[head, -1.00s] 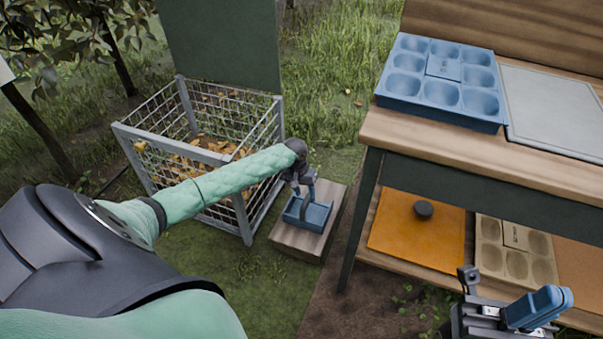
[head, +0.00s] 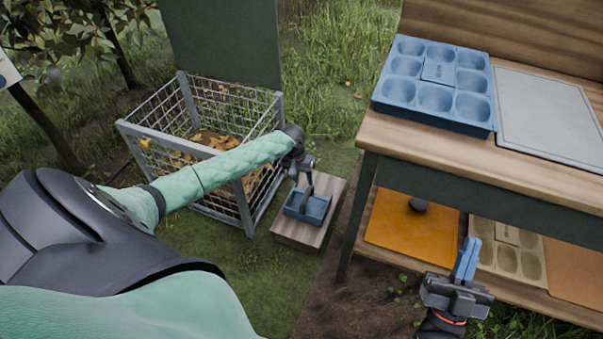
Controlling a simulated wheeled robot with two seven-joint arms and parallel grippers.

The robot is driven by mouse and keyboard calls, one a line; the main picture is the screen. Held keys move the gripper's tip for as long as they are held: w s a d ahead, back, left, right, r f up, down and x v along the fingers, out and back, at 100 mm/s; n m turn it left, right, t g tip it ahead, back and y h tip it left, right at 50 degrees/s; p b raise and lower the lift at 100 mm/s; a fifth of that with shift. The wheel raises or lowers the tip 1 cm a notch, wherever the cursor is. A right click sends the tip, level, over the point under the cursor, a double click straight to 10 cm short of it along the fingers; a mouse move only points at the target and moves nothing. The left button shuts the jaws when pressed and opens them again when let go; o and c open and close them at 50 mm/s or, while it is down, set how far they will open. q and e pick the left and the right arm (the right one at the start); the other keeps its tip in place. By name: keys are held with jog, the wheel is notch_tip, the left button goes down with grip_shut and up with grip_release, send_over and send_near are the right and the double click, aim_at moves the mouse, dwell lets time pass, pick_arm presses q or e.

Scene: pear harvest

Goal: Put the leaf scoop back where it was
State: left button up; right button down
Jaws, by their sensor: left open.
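The leaf scoop (head: 318,208) is a blue, open tray with an upright handle. It rests on a low wooden stand (head: 289,231) right of the wire basket. My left gripper (head: 301,186) is open just above the scoop, at its dark handle; the small size hides whether the fingers touch it. My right gripper (head: 467,257) is at the lower right in front of the bench. Its blue fingers look closed together, with nothing visible between them.
A wire basket (head: 205,147) with yellow-brown leaves stands at the left. The wooden bench (head: 376,131) holds a blue tray with hollows (head: 398,92) and a grey board (head: 545,110). Its lower shelf holds an orange board (head: 400,228) and a beige tray (head: 495,260). Grass lies before the stand.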

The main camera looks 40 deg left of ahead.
jog(key=w+a+f+g+h+p, duration=0.1)
jog(key=f+g, duration=0.3)
jog(key=f, duration=0.7)
jog(key=w+a+f+g+h+p, duration=0.1)
jog(key=f+g, duration=0.3)
jog(key=f, duration=0.8)
jog(key=shift+w+m+g, duration=0.3)
jog(key=shift+w, duration=0.35)
